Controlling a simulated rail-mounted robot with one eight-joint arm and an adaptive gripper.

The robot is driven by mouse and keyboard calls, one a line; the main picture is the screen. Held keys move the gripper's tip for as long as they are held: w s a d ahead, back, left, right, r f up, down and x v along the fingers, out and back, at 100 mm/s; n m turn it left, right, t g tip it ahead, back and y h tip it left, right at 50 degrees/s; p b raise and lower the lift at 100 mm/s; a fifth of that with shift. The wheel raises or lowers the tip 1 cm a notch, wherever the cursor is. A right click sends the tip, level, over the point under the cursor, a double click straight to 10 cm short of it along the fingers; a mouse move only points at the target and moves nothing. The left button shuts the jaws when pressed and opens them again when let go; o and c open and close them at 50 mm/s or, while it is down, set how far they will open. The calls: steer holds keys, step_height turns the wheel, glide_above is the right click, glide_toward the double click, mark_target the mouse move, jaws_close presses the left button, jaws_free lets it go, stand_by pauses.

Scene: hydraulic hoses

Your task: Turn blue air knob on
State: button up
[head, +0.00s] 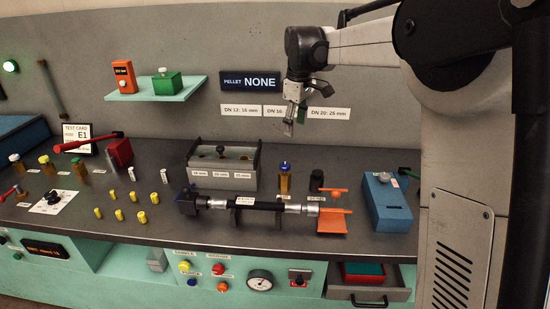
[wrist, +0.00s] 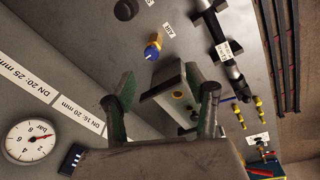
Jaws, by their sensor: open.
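A small blue knob (head: 191,283) sits on the teal front panel below the worktop, under a yellow knob (head: 184,267); its label is too small to read surely. My gripper (head: 290,127) is open and empty, high above the back of the worktop in front of the size labels. In the wrist view its two fingers (wrist: 162,108) stand apart with nothing between them. The front-panel knob is out of the wrist view.
A red knob (head: 218,269) and an orange knob (head: 222,287) are beside the blue one. A gauge (head: 260,281) and an open drawer (head: 370,292) are further right. A hose in a fixture (head: 258,205) and a grey box (head: 223,165) stand on the worktop.

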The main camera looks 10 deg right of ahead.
steer(key=n+g, duration=0.1)
steer(key=n, duration=0.1)
glide_toward(284, 165)
steer(key=f, duration=0.9)
steer(key=shift+w+f+p, duration=0.25)
steer(key=shift+p, duration=0.05)
steer(key=c, duration=1.1)
